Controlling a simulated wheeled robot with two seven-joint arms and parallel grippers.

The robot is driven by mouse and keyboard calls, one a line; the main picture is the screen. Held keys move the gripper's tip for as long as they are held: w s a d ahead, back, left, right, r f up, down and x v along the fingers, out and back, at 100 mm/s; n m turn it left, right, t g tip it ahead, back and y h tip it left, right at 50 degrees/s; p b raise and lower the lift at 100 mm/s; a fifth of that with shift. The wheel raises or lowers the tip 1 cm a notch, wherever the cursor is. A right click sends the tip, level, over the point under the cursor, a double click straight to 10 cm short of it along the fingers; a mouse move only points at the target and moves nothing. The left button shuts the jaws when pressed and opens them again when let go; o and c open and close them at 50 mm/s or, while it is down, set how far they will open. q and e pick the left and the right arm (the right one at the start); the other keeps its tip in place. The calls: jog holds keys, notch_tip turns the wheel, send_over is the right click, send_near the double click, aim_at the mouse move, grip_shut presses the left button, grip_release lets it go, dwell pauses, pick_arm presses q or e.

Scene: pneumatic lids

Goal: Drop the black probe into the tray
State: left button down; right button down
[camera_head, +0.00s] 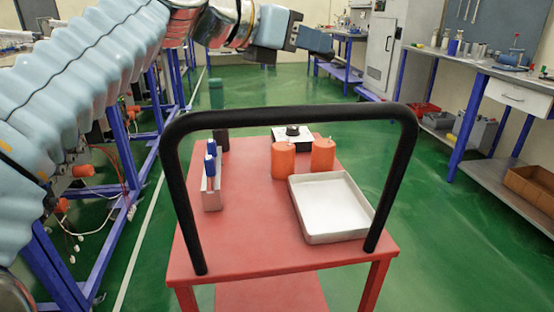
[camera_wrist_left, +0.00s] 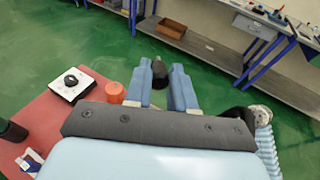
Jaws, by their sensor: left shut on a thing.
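My left gripper (camera_head: 316,40) is raised at the top of the head view, beyond the cart and well above it. In the left wrist view, its two blue fingers (camera_wrist_left: 160,84) are shut on a dark object, the black probe (camera_wrist_left: 160,75), whose tip shows between them. The white tray (camera_head: 335,205) lies on the right side of the red cart top, open and empty. The gripper is not over the tray. My right gripper is not in view.
The red cart (camera_head: 255,235) has a tall black handle (camera_head: 290,115) at its near side. Two orange cylinders (camera_head: 283,161) stand behind the tray, and a black-knobbed white box (camera_head: 292,138) is behind them. A rack with blue-capped items (camera_head: 211,180) stands left. Workbenches (camera_head: 500,75) line the right.

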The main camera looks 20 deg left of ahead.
pick_arm(q)
jog(key=shift+f, duration=0.45)
jog(key=c, duration=0.9)
grip_release()
jog(key=shift+s, duration=0.1)
jog(key=shift+o, duration=0.2)
jog(key=v, duration=1.3)
jog(key=shift+s+a+b, duration=0.15)
jog(key=shift+s+b, duration=0.2)
jog(key=shift+b, duration=0.05)
jog(key=shift+r, duration=0.1)
